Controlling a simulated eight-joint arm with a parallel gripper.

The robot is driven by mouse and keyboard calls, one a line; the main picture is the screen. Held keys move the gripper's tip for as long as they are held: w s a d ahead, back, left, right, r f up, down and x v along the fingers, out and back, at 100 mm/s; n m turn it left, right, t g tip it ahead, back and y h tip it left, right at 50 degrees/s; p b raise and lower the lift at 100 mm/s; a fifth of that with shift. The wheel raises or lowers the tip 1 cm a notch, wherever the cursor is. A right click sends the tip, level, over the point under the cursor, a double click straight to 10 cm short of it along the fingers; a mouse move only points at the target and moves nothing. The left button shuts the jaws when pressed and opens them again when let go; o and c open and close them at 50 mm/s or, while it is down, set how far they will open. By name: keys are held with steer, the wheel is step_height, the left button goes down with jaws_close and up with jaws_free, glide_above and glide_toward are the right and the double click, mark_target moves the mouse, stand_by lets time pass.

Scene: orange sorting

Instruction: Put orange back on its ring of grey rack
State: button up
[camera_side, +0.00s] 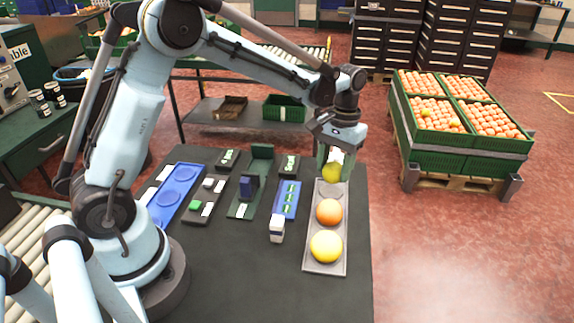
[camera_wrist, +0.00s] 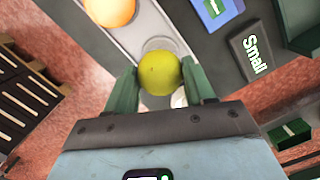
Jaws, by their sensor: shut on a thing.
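The grey rack (camera_side: 311,262) lies on the dark table, running from near to far. A small yellow-green orange (camera_side: 331,173) is between the fingers of my gripper (camera_side: 332,166) at the rack's far end. The wrist view shows the same orange (camera_wrist: 160,74) between two green fingers, shut on it. A pale ring (camera_wrist: 157,44) of the rack shows just past the fruit, partly covered by it. I cannot tell whether the fruit touches the rack. A mid-sized orange one (camera_side: 329,212) sits in the rack's middle, and a large yellow one (camera_side: 326,246) at the near end.
Left of the rack are a blue panel (camera_side: 285,200), a small white block (camera_side: 277,229), a "Small" sign (camera_wrist: 252,57) and a blue tray (camera_side: 172,195). The table front is clear.

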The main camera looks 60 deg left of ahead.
mark_target(333, 177)
steer(key=shift+f, duration=1.7)
steer(key=shift+f, duration=0.15)
steer(key=o, duration=1.1)
steer(key=shift+o, duration=0.2)
